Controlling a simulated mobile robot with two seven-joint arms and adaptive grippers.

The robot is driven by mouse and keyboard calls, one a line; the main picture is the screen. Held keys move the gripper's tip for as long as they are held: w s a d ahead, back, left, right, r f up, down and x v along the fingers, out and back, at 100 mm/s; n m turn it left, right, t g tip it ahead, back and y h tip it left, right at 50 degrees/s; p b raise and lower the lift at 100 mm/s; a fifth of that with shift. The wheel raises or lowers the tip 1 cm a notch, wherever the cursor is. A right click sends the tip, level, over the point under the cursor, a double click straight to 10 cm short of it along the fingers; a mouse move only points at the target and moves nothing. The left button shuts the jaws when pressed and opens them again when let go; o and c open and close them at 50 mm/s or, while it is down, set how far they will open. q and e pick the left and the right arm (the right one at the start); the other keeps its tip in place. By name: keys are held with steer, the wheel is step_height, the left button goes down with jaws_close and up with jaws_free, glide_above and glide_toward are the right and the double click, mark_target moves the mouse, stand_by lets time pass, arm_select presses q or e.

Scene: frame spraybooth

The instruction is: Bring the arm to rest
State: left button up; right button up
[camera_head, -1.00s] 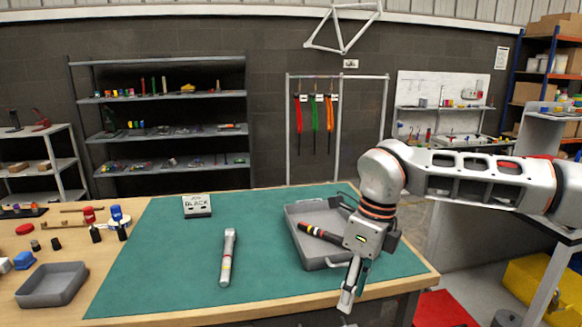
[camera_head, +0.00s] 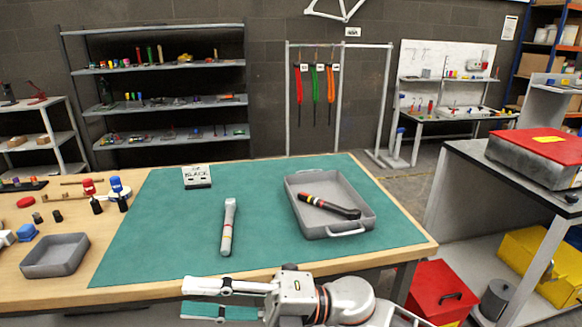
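My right gripper (camera_head: 184,297) is low at the bottom middle of the head view, by the table's front edge. Its fingers point left and stand apart, with nothing between them. My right arm comes up from the bottom edge; most of it is out of view. My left arm and gripper do not show. A black flashlight-shaped tool with red, yellow and white bands (camera_head: 330,206) lies in a grey tray (camera_head: 368,211) on the green mat. A silver one (camera_head: 228,226) lies on the mat left of the tray.
A wooden table (camera_head: 75,298) carries the green mat (camera_head: 160,250), a box marked BLACK (camera_head: 197,177), and a small grey bin (camera_head: 55,256). A red bin (camera_head: 440,290) stands on the floor at right. A red-lidded case (camera_head: 540,150) sits on a side bench.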

steer(key=w+d+f+m+t+h, duration=0.1)
steer(key=w+d+f+m+t, duration=0.25)
steer(key=m+t, duration=0.4)
steer(key=w+d+f+m+t, duration=0.2)
steer(key=w+d+m+t, duration=0.25)
steer(key=m+t, duration=0.3)
steer(key=w+d+f+m+t+h, duration=0.2)
steer(key=d+f+m+t+h, duration=0.2)
steer(key=d+f+m+h, duration=0.55)
steer(key=s+d+f+m+g+h, duration=0.1)
steer(key=s+d+f+m+h, duration=0.1)
steer(key=s+d+f, duration=0.3)
steer(key=s+d+f+m+g+h, duration=0.2)
steer(key=s+d+f+m+h, duration=0.1)
steer(key=f, duration=1)
steer(key=s+d+f+m+g+h, duration=0.2)
steer(key=s+d+f+m, duration=0.3)
steer(key=s+d+f, duration=0.3)
steer(key=shift+s+f, duration=0.3)
steer(key=shift+f, duration=0.1)
steer(key=shift+d+h, duration=0.1)
steer(key=shift+h, duration=0.15)
